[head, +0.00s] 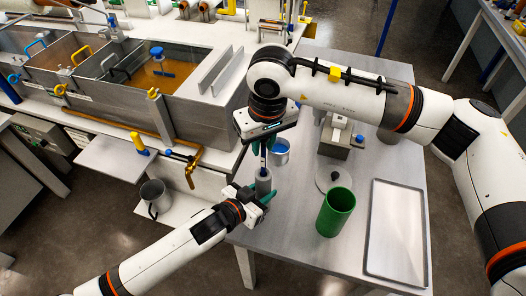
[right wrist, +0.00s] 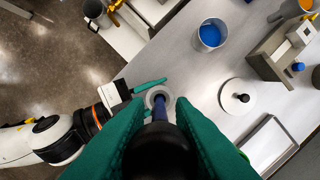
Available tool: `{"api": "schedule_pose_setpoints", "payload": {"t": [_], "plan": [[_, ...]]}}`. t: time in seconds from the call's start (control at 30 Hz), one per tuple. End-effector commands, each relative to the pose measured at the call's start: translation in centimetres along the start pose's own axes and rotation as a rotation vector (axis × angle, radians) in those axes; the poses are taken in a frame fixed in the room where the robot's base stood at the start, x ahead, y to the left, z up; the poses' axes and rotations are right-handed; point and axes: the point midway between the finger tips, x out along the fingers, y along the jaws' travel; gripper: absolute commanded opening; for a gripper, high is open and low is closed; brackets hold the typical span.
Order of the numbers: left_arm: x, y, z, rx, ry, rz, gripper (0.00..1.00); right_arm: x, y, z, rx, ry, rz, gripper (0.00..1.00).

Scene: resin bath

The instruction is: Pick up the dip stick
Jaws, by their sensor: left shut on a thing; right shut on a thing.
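The dip stick has a dark handle (right wrist: 160,150) and a blue shaft (right wrist: 167,110) in the right wrist view. My right gripper (head: 264,142) points down, its green fingers shut on the handle. The shaft's lower end meets the mouth of a grey cylinder (head: 264,184); I cannot tell how deep it sits. The cylinder's pale round rim (right wrist: 151,95) shows in the right wrist view. My left gripper (head: 258,194) is shut on the cylinder from the side, at the table's left edge. The stick is mostly hidden in the head view.
A cup of blue liquid (head: 279,157) stands just behind the cylinder. A green cup (head: 335,212), a round lid with a knob (head: 327,179), a grey stand (head: 341,148) and a flat tray (head: 372,240) lie to the right. The resin bath (head: 190,113) is at upper left.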

Motion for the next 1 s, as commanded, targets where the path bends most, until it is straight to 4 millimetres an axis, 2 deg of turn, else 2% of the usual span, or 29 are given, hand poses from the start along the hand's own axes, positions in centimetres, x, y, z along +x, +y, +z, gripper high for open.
{"api": "schedule_pose_setpoints", "payload": {"t": [0.4, 0.6, 0.8, 1.0], "plan": [[0.0, 0.0, 0.0, 0.0, 0.001, 0.0, 0.12, -13.7, 0.0, 2.2, 0.001, -0.007, -0.002, 0.0], [0.0, 0.0, 0.0, 0.0, 0.001, 0.0, 0.12, -19.4, 0.1, 3.0, 0.001, -0.005, -0.001, 0.0], [0.0, 0.0, 0.0, 0.0, 0.001, 0.0, 0.12, -23.1, 0.0, 3.5, 0.001, -0.002, 0.0, 0.0], [0.0, 0.0, 0.0, 0.0, 0.001, 0.0, 0.12, -24.7, 0.1, 3.7, -0.001, -0.001, -0.001, 0.0]]}}
